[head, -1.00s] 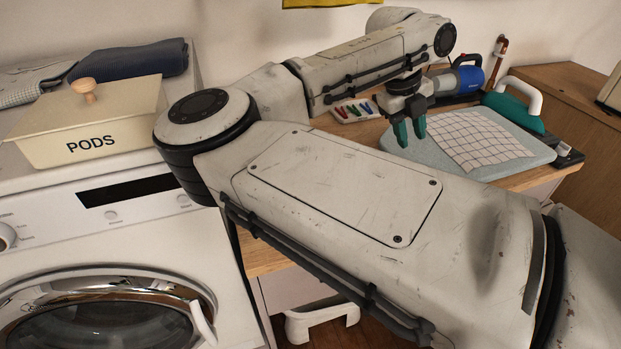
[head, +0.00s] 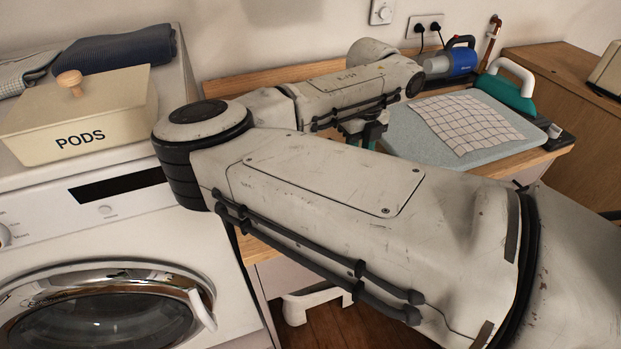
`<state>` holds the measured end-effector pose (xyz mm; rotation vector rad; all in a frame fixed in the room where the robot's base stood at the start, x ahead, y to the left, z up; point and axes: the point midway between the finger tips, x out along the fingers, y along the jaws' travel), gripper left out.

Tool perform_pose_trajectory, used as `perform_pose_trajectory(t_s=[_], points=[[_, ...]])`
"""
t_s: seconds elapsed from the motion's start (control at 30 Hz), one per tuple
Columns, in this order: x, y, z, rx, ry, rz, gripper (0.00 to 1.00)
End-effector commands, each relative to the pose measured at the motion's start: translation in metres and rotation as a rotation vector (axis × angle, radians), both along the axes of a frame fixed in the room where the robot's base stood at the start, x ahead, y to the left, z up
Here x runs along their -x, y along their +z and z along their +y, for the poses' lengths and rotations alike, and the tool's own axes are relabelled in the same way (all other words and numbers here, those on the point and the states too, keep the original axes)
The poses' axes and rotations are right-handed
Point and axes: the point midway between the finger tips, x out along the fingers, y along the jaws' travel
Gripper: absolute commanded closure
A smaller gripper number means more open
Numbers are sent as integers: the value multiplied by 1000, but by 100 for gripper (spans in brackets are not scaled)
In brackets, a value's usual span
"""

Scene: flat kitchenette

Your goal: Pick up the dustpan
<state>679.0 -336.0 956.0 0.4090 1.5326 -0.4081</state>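I cannot make out a dustpan in the head view. My gripper (head: 364,136) is over the left part of the wooden worktop (head: 235,88), left of the pale blue-grey ironing pad (head: 400,138). My own arm hides its fingertips, so I cannot see the gap between them or anything below them. Only a little of the teal fingers shows.
A checked cloth (head: 470,122) lies on the pad. A teal iron with a white handle (head: 508,90) and a blue and grey appliance (head: 452,60) stand behind. A cream PODS box (head: 85,112) sits on the washing machine (head: 120,235). A white object (head: 300,305) is below the worktop.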

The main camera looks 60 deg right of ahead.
Motion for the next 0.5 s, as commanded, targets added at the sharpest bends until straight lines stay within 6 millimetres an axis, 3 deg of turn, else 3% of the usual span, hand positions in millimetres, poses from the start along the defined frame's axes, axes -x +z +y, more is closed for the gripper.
perform_pose_trajectory(t_s=[0.17, 0.4, 0.5], points=[[0, -18, 0, 0, 2, 0, 67], [0, -20, 0, 1, 1, 0, 67], [0, -20, 0, 1, 1, 0, 75]])
